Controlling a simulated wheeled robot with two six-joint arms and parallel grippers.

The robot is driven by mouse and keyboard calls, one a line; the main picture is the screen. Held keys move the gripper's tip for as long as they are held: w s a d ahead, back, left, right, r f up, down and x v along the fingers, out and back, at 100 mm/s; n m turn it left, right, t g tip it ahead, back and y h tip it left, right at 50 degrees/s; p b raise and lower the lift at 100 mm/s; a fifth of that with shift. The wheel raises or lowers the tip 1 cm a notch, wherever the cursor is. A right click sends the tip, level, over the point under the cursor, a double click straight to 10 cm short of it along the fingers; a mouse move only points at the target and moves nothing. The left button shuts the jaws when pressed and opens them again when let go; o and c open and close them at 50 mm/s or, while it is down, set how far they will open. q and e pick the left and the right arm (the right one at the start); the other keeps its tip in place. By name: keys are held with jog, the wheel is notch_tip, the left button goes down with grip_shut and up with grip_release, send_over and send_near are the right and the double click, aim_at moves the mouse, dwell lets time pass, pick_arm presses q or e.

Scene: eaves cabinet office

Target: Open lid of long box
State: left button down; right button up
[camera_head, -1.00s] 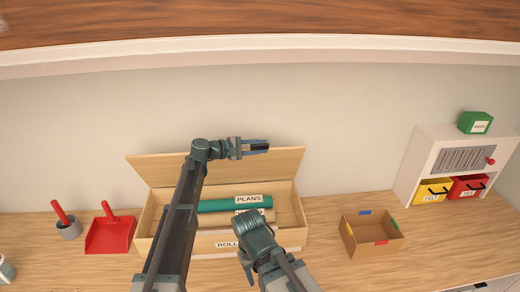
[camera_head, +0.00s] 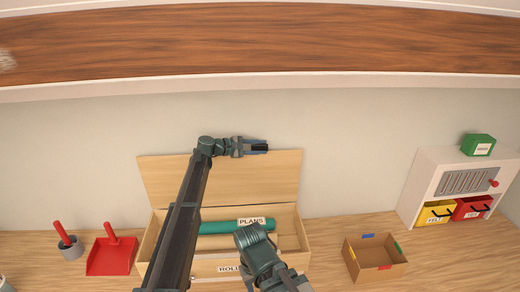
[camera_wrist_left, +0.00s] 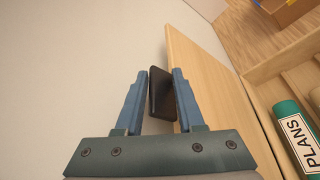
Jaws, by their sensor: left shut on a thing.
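The long wooden box (camera_head: 306,246) stands on the desk against the wall. Its lid (camera_head: 270,178) is swung up and stands steeply behind the open box. Inside lie a green roll labelled PLANS (camera_head: 214,227) and a pale roll beside it; the roll also shows in the wrist view (camera_wrist_left: 288,118). My left gripper (camera_head: 262,146) is at the lid's top edge. In the left wrist view its blue fingers (camera_wrist_left: 160,92) are shut on a dark tab (camera_wrist_left: 160,85) at the lid's edge (camera_wrist_left: 205,85). My right arm crosses the box's front; its gripper's fingers are not visible.
A small open carton (camera_head: 375,272) stands right of the box. Further right is a white cabinet (camera_head: 462,178) with a green box (camera_head: 478,145) on top. A wooden shelf (camera_head: 260,45) overhangs above.

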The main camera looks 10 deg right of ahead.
pick_arm(q)
jog(key=shift+w+f, duration=0.1)
jog(key=shift+f, duration=0.05)
jog(key=c, duration=0.9)
grip_release()
jog(key=shift+a, duration=0.45)
jog(key=p+v, duration=0.2)
jog(key=v, duration=0.4)
jog(key=shift+a+r, duration=0.25)
jog(key=shift+a, duration=0.05)
jog(key=shift+s, duration=0.25)
